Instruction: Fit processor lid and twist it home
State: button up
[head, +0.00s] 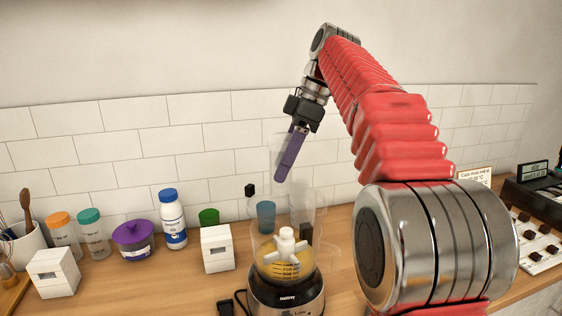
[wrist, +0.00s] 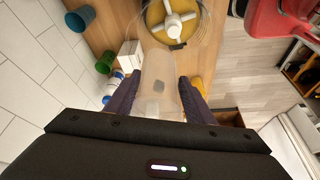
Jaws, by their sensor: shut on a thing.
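The food processor stands on the counter with a dark base (head: 287,293) and a clear bowl (head: 318,262). A white hub (head: 287,243) and yellow contents show inside it; the wrist view also shows the hub (wrist: 172,26). My gripper (head: 288,158), with purple fingers, is raised above the bowl. In the wrist view its fingers (wrist: 157,98) are closed on a clear, see-through part of the lid (wrist: 157,72), apparently its feed tube. The lid is held up, apart from the bowl. Its rim is hard to make out; a small black tab (head: 250,190) shows left of it.
A white block (head: 217,249), a green cup (head: 208,217) and a blue cup (head: 266,216) stand close to the processor. A white bottle (head: 172,222), purple pot (head: 133,243) and two jars are further left. The tiled wall (head: 150,140) is behind.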

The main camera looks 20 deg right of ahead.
aim_at(292, 189)
jog(key=shift+a+f, duration=0.1)
jog(key=shift+f, duration=2.4)
jog(key=shift+f, duration=0.95)
dwell(2.3)
jog(key=shift+s, duration=0.1)
jog(key=m, duration=0.2)
jog(key=m+t, duration=0.1)
jog(key=m, duration=0.1)
jog(key=shift+s+d+f+t+h, duration=0.1)
jog(key=shift+d+t+h, duration=0.2)
jog(key=shift+d, duration=0.1)
jog(key=m, duration=0.2)
jog(key=m+t+h, duration=0.1)
jog(key=m, duration=0.1)
jog(key=shift+s+d, duration=0.2)
jog(key=shift+d, duration=0.2)
jog(key=o, duration=1.6)
jog(key=shift+m, duration=0.3)
jog(key=v, duration=1.3)
jog(key=shift+s+r, duration=0.15)
jog(key=shift+r, duration=0.15)
